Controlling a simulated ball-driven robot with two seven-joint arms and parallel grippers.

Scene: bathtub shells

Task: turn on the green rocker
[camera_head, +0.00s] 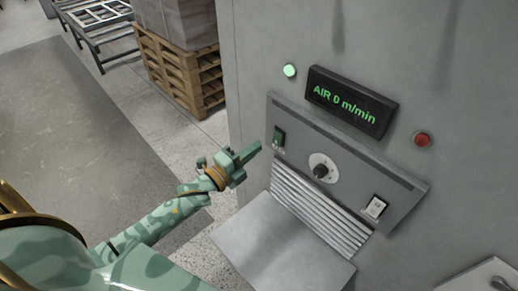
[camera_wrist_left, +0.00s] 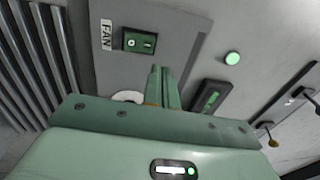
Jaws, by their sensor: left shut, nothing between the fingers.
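The green rocker (camera_head: 279,137) sits in a dark frame at the left end of the grey sloped control panel (camera_head: 345,171). In the left wrist view the green rocker (camera_wrist_left: 140,42) shows beside a label reading FAN. My left gripper (camera_head: 257,148) is shut and empty, its fingertips just left of and slightly below the rocker in the head view. In the left wrist view my shut fingers (camera_wrist_left: 160,74) point toward the panel, with the rocker beyond their tips; whether they touch it I cannot tell. The display (camera_head: 349,101) reads "AIR 0 m/min". My right gripper is not in view.
A black knob (camera_head: 320,171) and a white rocker (camera_head: 375,207) share the panel. A lit green lamp (camera_head: 289,70) and a red button or lamp (camera_head: 421,139) flank the display. A grey shelf (camera_head: 283,245) juts out below. Pallets (camera_head: 180,75) stand behind left.

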